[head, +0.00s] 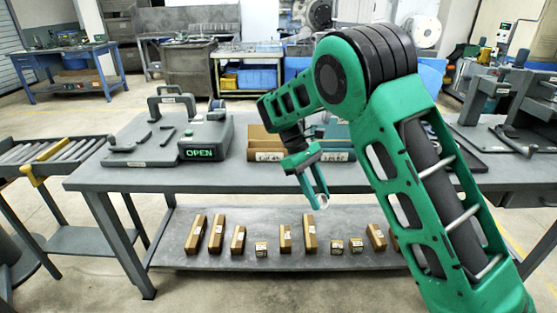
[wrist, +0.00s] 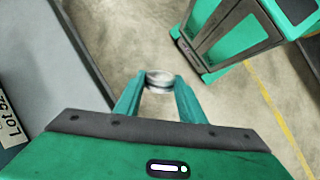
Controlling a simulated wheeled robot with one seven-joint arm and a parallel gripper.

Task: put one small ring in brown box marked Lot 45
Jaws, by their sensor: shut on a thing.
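My gripper (head: 322,203) is shut on a small pale metal ring (head: 323,201), held in the air in front of the table's front edge. In the wrist view the ring (wrist: 160,79) sits between the two green fingertips (wrist: 160,90), above the floor. A brown box (head: 262,143) stands on the grey table (head: 215,178), left of and behind my gripper, partly hidden by my arm. Its white label is too small to read. A teal box (head: 337,131) stands to its right, also partly hidden.
A machine with a green "OPEN" display (head: 201,153) stands on the table's left part. Several small brown cartons (head: 217,233) stand on the lower shelf (head: 170,248). A roller conveyor (head: 45,152) is at the left. A label (wrist: 10,110) beginning "LOT" shows at the wrist view's left edge.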

